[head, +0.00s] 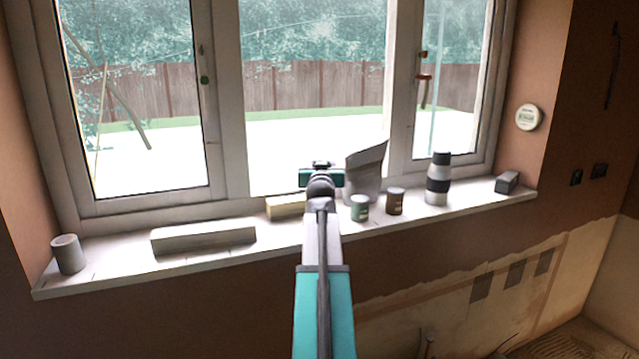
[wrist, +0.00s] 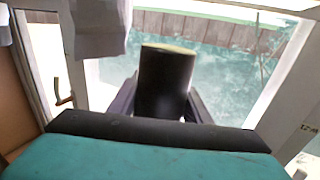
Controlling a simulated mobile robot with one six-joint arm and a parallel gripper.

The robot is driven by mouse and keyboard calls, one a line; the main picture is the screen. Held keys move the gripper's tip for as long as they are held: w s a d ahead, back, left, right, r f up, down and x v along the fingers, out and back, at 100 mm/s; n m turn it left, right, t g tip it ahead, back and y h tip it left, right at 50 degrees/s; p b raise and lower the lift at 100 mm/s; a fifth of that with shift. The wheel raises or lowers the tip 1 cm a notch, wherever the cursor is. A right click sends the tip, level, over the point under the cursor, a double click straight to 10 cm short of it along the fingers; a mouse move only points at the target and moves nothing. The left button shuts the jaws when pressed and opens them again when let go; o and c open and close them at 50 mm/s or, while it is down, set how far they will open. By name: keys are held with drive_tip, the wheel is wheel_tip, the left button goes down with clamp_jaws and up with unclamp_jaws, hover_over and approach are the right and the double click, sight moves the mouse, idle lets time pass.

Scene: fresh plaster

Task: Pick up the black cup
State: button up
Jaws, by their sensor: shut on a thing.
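The black cup (wrist: 165,82) shows in the wrist view as a dark cylinder with a pale yellowish rim edge. It sits between the two fingers of my gripper (wrist: 163,100), which are shut on it. In the head view my gripper (head: 321,178) is at the far end of my arm, above the sill in front of the middle window. The cup cannot be made out there; my wrist and arm hide it. Whether it touches the sill cannot be told from the head view.
The windowsill (head: 110,272) carries a grey cup (head: 68,254), a long grey block (head: 204,237), a wooden block (head: 284,207), a green tin (head: 360,208), a brown tin (head: 396,202), a tall grey container (head: 364,172), a black-and-grey flask (head: 438,180) and a dark box (head: 507,183). Window frames stand close behind.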

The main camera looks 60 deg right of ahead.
drive_tip(key=shift+r+b, duration=0.35)
drive_tip(key=shift+r, duration=1.75)
